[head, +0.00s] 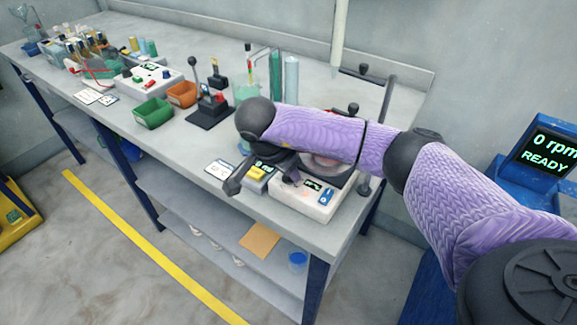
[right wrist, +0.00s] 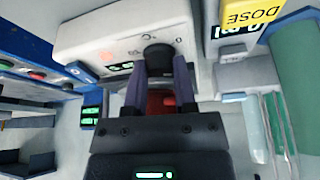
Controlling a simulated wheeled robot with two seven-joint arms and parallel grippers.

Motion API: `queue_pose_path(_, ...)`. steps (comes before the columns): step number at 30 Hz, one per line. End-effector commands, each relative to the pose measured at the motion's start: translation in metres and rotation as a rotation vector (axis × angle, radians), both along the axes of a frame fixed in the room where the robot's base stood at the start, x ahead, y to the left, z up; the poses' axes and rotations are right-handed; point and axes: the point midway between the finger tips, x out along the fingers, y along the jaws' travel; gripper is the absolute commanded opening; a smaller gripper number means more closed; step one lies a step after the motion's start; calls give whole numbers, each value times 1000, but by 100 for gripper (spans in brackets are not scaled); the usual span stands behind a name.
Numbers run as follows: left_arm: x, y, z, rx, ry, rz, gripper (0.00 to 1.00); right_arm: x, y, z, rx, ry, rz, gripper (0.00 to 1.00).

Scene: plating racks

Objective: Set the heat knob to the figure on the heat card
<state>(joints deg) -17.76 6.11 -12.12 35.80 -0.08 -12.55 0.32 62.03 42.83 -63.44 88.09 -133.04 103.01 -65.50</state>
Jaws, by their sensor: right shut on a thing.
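The white heating unit (head: 312,208) stands at the bench's near right corner, with a small green display and a blue switch on its front. In the right wrist view its white face (right wrist: 95,42) carries small dial marks, too blurred to read. The dark heat knob (right wrist: 157,50) sits between the two fingers of my right gripper (right wrist: 159,68), which is shut on it. The knob's pointer cannot be made out. In the head view my forearm hides part of the unit. A white card (head: 220,168) lies left of it, perhaps the heat card; its figure is unreadable. My left gripper is out of view.
A grey unit with a yellow DOSE label (head: 257,173) stands just left of the heating unit. A beaker (head: 246,90), a stand with a lever (head: 211,105), and green (head: 154,112) and orange (head: 182,94) bins are farther left. A blue machine (head: 545,150) reads "0 rpm READY".

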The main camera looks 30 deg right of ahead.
Motion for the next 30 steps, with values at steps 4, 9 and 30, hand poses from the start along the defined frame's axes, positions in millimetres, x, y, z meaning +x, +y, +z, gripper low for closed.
queue_pose_path(4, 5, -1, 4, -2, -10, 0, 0, 1, 0, 2, 0, -2, -136, 0)
queue_pose_path(9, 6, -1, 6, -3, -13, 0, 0, 2, 0, 1, 0, -1, -298, 0)
queue_pose_path(30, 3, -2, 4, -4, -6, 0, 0, 4, -1, 0, 1, -2, -952, 0)
